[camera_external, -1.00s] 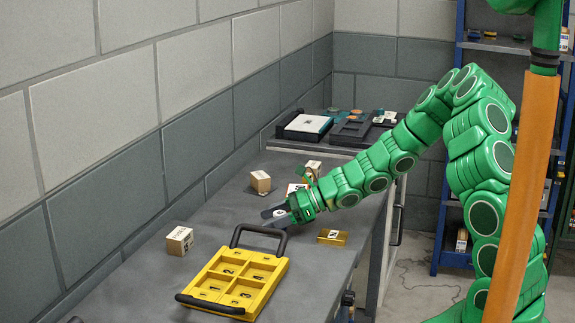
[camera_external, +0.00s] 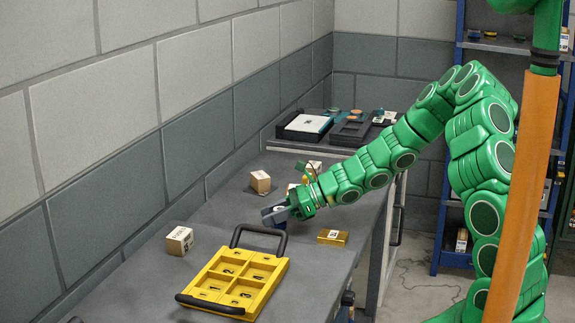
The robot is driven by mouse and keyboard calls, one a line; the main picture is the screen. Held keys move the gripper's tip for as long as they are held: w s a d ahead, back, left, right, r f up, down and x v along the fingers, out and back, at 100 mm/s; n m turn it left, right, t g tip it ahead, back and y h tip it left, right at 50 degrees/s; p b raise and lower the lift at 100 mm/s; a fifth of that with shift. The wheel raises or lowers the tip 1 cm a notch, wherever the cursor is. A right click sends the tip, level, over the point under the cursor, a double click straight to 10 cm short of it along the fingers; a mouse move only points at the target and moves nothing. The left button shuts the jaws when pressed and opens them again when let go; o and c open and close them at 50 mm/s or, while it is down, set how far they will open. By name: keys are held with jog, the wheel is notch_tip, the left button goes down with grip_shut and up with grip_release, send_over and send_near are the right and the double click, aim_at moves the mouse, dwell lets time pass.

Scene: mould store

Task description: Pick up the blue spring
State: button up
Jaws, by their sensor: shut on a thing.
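My gripper (camera_external: 273,214) is low over the grey bench, just beyond the black handle of the yellow tray. It is shut on a small blue thing, which I take for the blue spring (camera_external: 279,209). The fingers hide most of it, and its coils are too small to make out. I cannot tell whether it touches the bench top.
The yellow compartment tray (camera_external: 222,254) lies in front of my gripper. Cardboard boxes stand at the left (camera_external: 179,241) and behind (camera_external: 260,182). A gold block (camera_external: 333,237) lies to the right. Dark trays (camera_external: 304,127) sit at the back. A wall bounds the bench's left.

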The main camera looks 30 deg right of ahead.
jog(key=s+d+r, duration=0.2)
jog(key=s+r, duration=0.4)
jog(key=s+d+r, duration=0.2)
jog(key=s+r, duration=0.4)
jog(key=s, duration=0.1)
jog(key=shift+d, duration=0.35)
